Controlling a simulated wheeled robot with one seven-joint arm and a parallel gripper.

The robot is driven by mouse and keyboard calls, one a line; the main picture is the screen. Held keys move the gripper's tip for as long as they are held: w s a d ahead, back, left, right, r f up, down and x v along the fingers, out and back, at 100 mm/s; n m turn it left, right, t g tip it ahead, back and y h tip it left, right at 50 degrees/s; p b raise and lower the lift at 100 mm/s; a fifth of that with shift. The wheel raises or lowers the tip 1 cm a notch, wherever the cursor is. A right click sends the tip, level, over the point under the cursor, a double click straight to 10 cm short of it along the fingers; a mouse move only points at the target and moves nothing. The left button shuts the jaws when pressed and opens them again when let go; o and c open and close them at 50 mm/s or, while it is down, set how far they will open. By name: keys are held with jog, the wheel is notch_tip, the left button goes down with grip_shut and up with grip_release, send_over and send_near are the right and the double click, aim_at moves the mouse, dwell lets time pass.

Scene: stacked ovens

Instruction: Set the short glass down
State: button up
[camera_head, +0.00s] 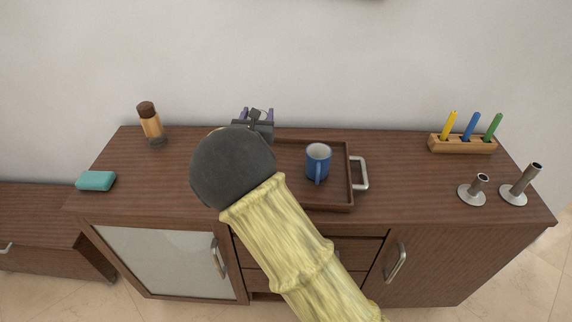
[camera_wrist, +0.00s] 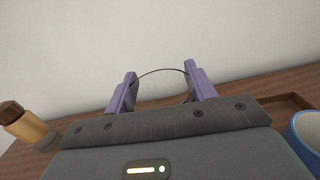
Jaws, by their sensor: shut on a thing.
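My gripper (camera_head: 257,113) is at the back edge of the sideboard, left of the tray's middle. It also shows in the wrist view (camera_wrist: 160,76), its two purple fingers shut on a see-through short glass (camera_wrist: 160,84). Only a thin dark curved rim of the glass shows clearly between the fingers. The glass's base is hidden behind the gripper body, so I cannot tell whether it touches the surface. In the head view my arm and gripper cover most of the glass.
A brown tray (camera_head: 351,190) with metal handle holds a blue mug (camera_head: 318,165); my arm hides the tray's left part. On the sideboard (camera_head: 400,190) stand a brown-capped bottle (camera_head: 152,127), a teal block (camera_head: 96,181), a pen holder (camera_head: 462,145) and two metal candlesticks (camera_head: 472,192) (camera_head: 515,193).

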jog(key=shift+w, duration=0.35)
jog(key=shift+s+a, duration=0.25)
jog(key=shift+s, duration=0.3)
notch_tip(320, 180, down, 6)
jog(key=shift+w+d, duration=0.1)
jog(key=shift+f, duration=0.15)
jog(key=shift+f, duration=1.75)
jog(key=shift+b, duration=0.3)
jog(key=shift+f, duration=0.2)
jog(key=o, duration=1.1)
